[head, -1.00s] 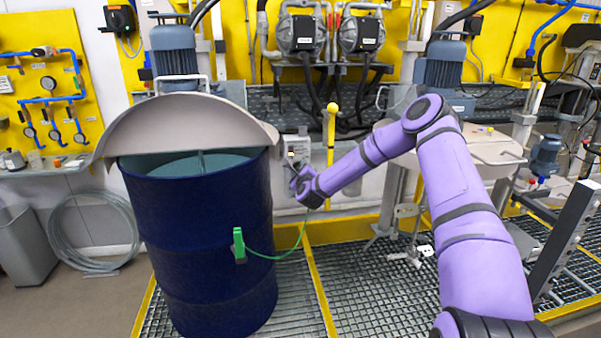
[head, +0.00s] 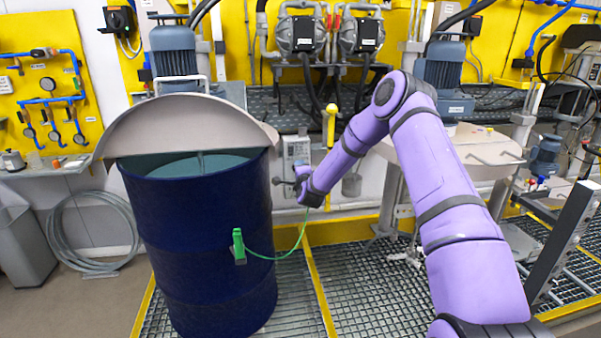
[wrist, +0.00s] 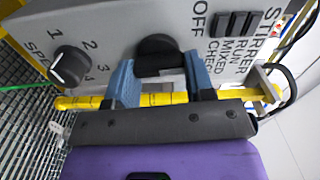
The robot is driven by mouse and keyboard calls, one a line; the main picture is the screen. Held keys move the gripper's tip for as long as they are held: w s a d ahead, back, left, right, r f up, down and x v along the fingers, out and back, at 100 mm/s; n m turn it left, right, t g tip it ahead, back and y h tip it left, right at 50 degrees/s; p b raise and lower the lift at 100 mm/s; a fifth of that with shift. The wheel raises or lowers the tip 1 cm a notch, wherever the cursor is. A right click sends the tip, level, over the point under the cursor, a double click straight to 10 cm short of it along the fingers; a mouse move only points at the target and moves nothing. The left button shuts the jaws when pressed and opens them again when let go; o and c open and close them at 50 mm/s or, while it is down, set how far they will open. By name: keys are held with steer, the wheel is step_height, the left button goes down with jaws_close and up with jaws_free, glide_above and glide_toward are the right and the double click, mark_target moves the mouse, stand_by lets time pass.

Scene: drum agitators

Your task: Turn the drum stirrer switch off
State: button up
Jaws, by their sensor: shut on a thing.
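The grey control panel (wrist: 110,28) fills the top of the wrist view, with OFF and STIRRER printed sideways at the right. A black switch knob (wrist: 158,50) sits between the two blue fingers of my gripper (wrist: 161,72). The fingers are shut on the knob. They partly cover it, and I cannot tell which position it points to. In the head view my gripper (head: 298,186) is at the lower part of the grey control box (head: 296,150), right of the blue drum (head: 205,230). The knob is too small to make out there.
A numbered speed dial (wrist: 70,66) is left of the knob, and black push switches (wrist: 237,22) are right of it. A yellow bar (wrist: 80,102) runs below the panel. A green cable (head: 275,257) hangs between drum and gripper. Grating floor lies below.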

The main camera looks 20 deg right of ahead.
steer(key=n, duration=0.6)
steer(key=shift+a+r+n, duration=0.1)
steer(key=shift+a+n, duration=0.05)
steer(key=shift+n, duration=0.15)
stand_by(0.3)
steer(key=o, duration=0.9)
steer(key=v, duration=1)
steer(key=shift+s, duration=0.35)
